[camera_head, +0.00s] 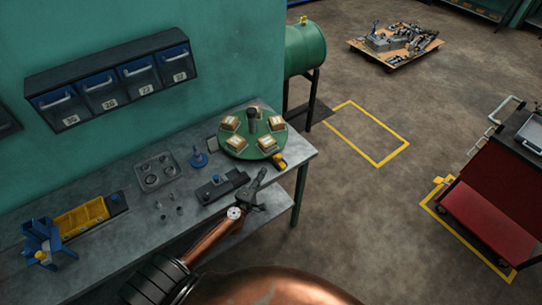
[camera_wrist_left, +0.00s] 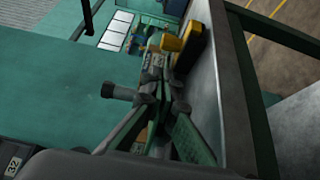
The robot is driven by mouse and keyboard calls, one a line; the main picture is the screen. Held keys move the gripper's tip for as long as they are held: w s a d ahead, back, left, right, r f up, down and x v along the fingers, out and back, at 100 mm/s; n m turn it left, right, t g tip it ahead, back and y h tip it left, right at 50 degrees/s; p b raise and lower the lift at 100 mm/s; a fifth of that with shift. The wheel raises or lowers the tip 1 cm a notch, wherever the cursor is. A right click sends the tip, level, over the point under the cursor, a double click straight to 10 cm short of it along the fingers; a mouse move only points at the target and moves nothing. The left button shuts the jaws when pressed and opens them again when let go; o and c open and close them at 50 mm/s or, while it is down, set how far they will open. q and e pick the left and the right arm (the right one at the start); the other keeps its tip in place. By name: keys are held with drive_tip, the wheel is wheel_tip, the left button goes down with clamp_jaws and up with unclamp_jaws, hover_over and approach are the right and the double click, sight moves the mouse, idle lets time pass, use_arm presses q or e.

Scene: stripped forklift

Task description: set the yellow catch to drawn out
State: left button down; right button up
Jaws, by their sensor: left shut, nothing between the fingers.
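The yellow catch (camera_head: 279,160) sits with a dark part at the right edge of the green turntable (camera_head: 238,150), near the bench's right end. In the left wrist view the yellow catch (camera_wrist_left: 172,42) shows beyond the fingers, beside a black and yellow part. My left gripper (camera_head: 259,178) is shut and empty, just to the near side of the catch in the head view. It also shows in the left wrist view (camera_wrist_left: 165,75). I cannot tell whether the fingertips touch the catch, or how far it is drawn out. My right gripper is not in view.
The turntable carries several tan boxes and a dark central post. On the bench (camera_head: 110,245) are a dark fixture (camera_head: 222,186), a blue stand (camera_head: 198,158), a grey tray (camera_head: 157,171) and yellow bins (camera_head: 82,217). Wall drawers (camera_head: 110,80) hang above.

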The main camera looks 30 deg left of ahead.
sight(278, 159)
use_arm(q)
drive_tip(key=shift+a, duration=0.15)
drive_tip(key=shift+w, duration=0.2)
drive_tip(key=w, duration=0.6)
drive_tip(key=w+a+b, duration=0.1)
drive_tip(key=w, duration=0.2)
drive_tip(key=shift+w+a, duration=0.1)
drive_tip(key=shift+w, duration=0.15)
